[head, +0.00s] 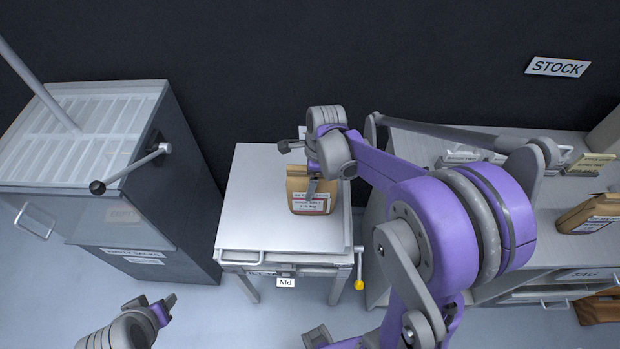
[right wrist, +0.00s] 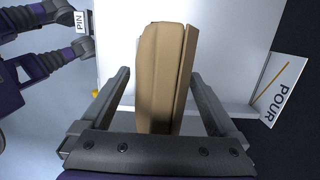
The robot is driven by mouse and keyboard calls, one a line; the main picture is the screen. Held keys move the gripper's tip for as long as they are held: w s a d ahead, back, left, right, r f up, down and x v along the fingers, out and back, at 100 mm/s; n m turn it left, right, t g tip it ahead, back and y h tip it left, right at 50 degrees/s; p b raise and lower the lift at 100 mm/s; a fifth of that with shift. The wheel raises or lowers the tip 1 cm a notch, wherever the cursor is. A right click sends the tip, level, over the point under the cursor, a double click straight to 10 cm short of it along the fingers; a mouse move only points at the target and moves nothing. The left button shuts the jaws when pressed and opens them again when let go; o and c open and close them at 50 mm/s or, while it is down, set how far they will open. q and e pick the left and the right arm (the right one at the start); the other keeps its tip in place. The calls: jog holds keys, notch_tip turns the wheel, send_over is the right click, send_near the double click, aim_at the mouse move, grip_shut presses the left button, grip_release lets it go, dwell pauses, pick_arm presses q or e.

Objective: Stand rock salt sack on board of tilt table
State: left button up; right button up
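The rock salt sack (head: 312,204), tan with a white label, stands on the pale board (head: 262,190) of the tilt table, toward its right side. My right gripper (head: 312,184) is over the sack in the head view. In the right wrist view the sack (right wrist: 160,75) is between the fingers of my right gripper (right wrist: 160,98), with a visible gap on each side, so the gripper is open around it. The sack's base is partly hidden there. My left gripper (head: 163,308) is low at the left, apart from the table; its finger opening is unclear.
A grey hopper cabinet (head: 190,190) with a crank handle stands left. A shelf unit (head: 425,160) with another sack (head: 590,214) stands right, below a STOCK sign (head: 557,66). A yellow-knobbed lever (head: 359,284) and PIN label (head: 286,282) are at the table's front. A POUR sign (right wrist: 280,88) lies beyond the board.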

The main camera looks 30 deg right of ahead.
jog(key=r, duration=0.4)
jog(key=d+r, duration=0.1)
jog(key=r, duration=0.3)
jog(key=s+r+p, duration=0.1)
jog(key=r, duration=0.3)
jog(key=shift+d, duration=0.2)
jog(key=shift+s+a+n, duration=0.2)
jog(key=shift+n, duration=0.3)
pick_arm(q)
jog(key=shift+w+r, duration=0.4)
jog(key=shift+r, duration=0.45)
pick_arm(e)
jog(key=s+a+f+n+t, duration=0.2)
jog(key=s+a+n, duration=0.2)
jog(key=n, duration=0.7)
jog(key=s+a+f+n+t+h, duration=0.1)
jog(key=s+a+f+n+t, duration=0.1)
jog(key=s+n, duration=0.6)
jog(key=shift+a+f+n+t+h, duration=0.4)
jog(key=shift+a+n, duration=0.85)
jog(key=shift+n, duration=0.95)
